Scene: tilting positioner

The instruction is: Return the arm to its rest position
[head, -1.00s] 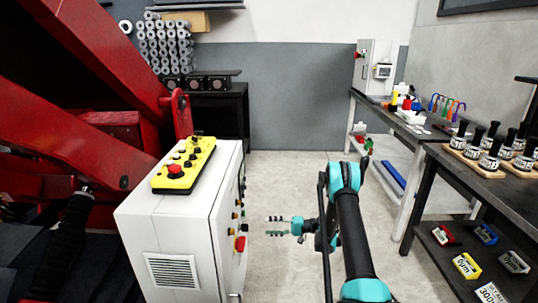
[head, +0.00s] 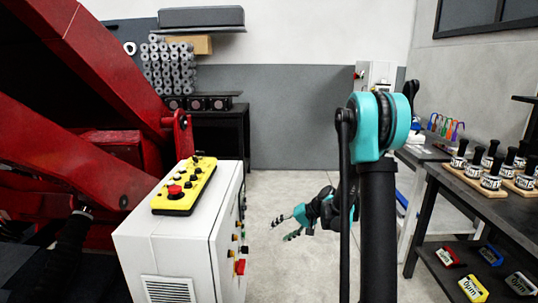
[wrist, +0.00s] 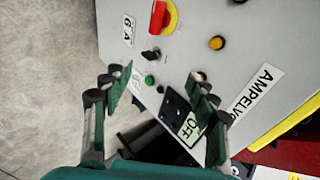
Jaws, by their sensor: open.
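My gripper (head: 287,227) is open and empty in the head view. It hangs over the floor to the right of the white control cabinet (head: 165,239), apart from it. In the wrist view my gripper (wrist: 160,103) shows two green-padded fingers spread wide in front of the cabinet's panel (wrist: 215,20). My arm stands tall at the right of centre in the head view, its teal elbow raised and its forearm partly hidden behind the upright link.
A yellow control pendant (head: 185,186) lies on the cabinet. The red positioner (head: 80,150) fills the left. A dark bench (head: 480,200) with stamp-like black-handled items stands close on the right. Bare floor (head: 285,190) lies between.

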